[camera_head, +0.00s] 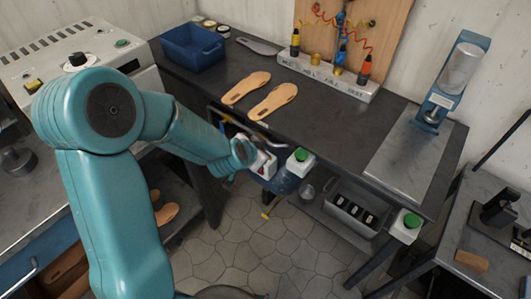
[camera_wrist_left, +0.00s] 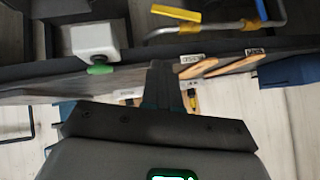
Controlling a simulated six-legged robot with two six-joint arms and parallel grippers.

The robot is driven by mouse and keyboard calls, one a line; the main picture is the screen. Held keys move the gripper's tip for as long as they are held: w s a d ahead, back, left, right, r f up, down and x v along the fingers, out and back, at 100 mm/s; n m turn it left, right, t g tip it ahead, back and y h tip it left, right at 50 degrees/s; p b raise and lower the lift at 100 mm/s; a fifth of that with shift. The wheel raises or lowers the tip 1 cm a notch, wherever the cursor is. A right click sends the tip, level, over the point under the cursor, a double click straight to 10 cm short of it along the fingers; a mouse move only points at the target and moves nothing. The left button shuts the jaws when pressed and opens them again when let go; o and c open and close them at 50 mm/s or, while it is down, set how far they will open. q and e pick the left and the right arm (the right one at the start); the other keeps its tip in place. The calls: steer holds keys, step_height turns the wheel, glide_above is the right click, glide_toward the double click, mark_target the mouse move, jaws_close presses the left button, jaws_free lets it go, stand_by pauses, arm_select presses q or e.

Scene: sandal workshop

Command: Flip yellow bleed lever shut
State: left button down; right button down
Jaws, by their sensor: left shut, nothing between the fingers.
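A yellow lever (camera_wrist_left: 176,13) shows at the top of the left wrist view, beside a bent metal pipe (camera_wrist_left: 215,28). It lies slightly slanted in that view; I cannot tell if it is open or shut. My left gripper (camera_wrist_left: 172,80) is shut and empty, below the lever in that view and apart from it. In the head view my left arm reaches to the table's front edge, and its wrist hides the fingers. My right gripper is not in view.
A white box with a green button (camera_head: 300,160) sits at the front edge of the dark table (camera_head: 330,130). Two tan soles (camera_head: 272,102), a blue bin (camera_head: 192,47) and a white block with bottles (camera_head: 325,78) stand on top. A grey crate (camera_head: 358,208) is below.

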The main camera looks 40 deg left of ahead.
arm_select(q)
steer(key=w+a+f, duration=0.2)
steer(key=w+f, duration=0.4)
steer(key=f, duration=0.4)
steer(key=shift+w+a+f, duration=0.15)
steer(key=shift+w+a, duration=0.15)
steer(key=shift+w, duration=0.1)
steer(key=shift+d+f+y+b, duration=0.1)
steer(key=shift+f+y+b, duration=0.25)
steer(key=shift+f+y, duration=0.05)
steer(key=a+f+m+t+y+b, duration=0.3)
steer(key=f+m+y+b, duration=0.3)
steer(key=b, duration=1.1)
steer(key=shift+f+m+t+y, duration=0.45)
steer(key=shift+f+y, duration=0.2)
steer(key=shift+y, duration=0.55)
steer(key=shift+w+a, duration=0.1)
steer(key=shift+a, duration=0.05)
